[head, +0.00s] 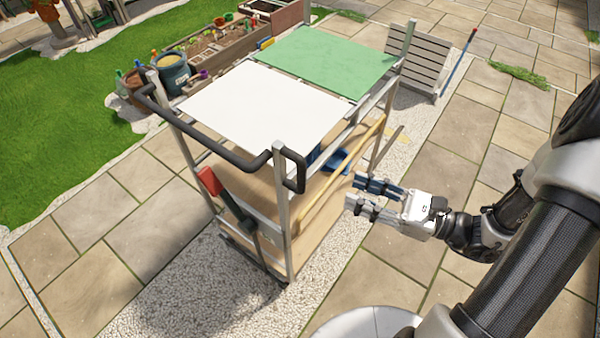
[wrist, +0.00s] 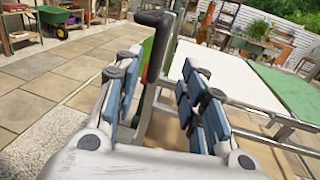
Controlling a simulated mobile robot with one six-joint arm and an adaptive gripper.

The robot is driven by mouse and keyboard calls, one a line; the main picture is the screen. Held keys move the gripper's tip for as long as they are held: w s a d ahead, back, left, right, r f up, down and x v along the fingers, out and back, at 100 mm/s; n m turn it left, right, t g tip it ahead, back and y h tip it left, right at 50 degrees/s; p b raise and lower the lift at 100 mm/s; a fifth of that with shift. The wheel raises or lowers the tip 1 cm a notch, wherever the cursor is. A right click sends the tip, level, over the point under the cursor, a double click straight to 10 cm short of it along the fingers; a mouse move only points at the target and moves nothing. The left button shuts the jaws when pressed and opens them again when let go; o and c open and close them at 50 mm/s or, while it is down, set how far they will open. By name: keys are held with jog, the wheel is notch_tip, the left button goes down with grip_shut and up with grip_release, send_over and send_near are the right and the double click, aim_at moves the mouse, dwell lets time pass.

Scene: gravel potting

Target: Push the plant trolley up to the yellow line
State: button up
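The plant trolley (head: 285,208) stands on the pale gravel strip, with a white panel (head: 262,103) and a green panel (head: 325,60) on top. Its black handle (head: 225,152) runs along the near left end. My gripper (head: 352,193) is at the trolley's right side, with its fingers apart and nothing held between them. In the wrist view, the handle's black end (wrist: 155,18) and a post show beyond and between the open fingers. A short yellowish strip (head: 394,134) shows on the ground by the trolley's far right leg; I cannot tell if it is the yellow line.
A slatted wooden panel (head: 419,58) and a red-and-blue pole (head: 458,62) stand at the far end. Paving on the right (head: 450,150) is clear.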

aim_at(301, 171)
jog(key=b+x, duration=0.2)
jog(key=x, duration=1.2)
jog(key=shift+s+a, duration=0.1)
jog(key=shift+c, duration=0.6)
grip_shut()
